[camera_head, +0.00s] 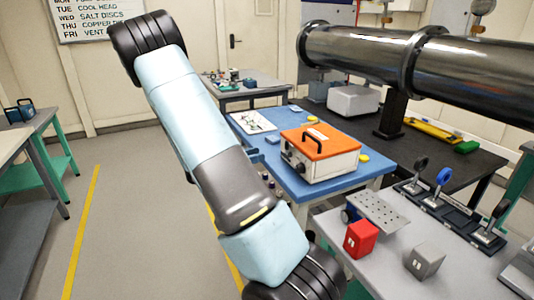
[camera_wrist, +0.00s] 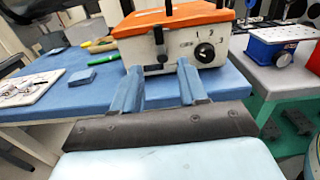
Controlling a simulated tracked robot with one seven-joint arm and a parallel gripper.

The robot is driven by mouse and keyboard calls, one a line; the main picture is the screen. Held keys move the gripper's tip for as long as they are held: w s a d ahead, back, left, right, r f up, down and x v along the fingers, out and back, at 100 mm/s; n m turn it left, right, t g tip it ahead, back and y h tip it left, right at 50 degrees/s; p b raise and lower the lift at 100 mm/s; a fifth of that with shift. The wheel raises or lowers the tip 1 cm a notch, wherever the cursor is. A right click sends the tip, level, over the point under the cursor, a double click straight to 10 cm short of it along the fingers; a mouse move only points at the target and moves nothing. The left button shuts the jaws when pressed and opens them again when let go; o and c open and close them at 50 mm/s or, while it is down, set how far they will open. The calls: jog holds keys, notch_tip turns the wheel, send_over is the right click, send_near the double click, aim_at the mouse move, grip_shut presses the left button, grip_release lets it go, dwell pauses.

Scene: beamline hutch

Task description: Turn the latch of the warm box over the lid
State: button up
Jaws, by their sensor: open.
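The warm box (camera_head: 325,163) is a pale box with an orange lid (camera_head: 320,139) and a black handle on top. It stands on a blue-topped table, and the lid looks closed. In the wrist view the box (camera_wrist: 180,48) shows its front face with a black dial (camera_wrist: 205,52). A dark upright piece (camera_wrist: 160,44) at the left of that face looks like the latch; its exact position is hard to tell. My gripper (camera_wrist: 157,80) is open and empty, its two blue fingers apart, pointing toward the box front below the latch. In the head view my gripper is not clearly seen.
A grey bench (camera_head: 400,235) at right holds a red block (camera_head: 360,239), a grey block (camera_head: 425,261) and a lever rack. A large metal pipe (camera_head: 390,55) runs above, behind the box.

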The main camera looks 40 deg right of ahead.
jog(key=shift+v, duration=1.4)
jog(key=shift+s, duration=0.1)
jog(key=s+a+r+m+t+y, duration=1)
jog(key=s+a+r+m+y, duration=0.5)
jog(key=s+a+r, duration=0.6)
jog(key=s+a+y, duration=0.2)
jog(key=s, duration=0.1)
jog(key=shift+s+r+m, duration=0.3)
jog(key=shift+s+r, duration=0.05)
jog(key=shift+d, duration=0.1)
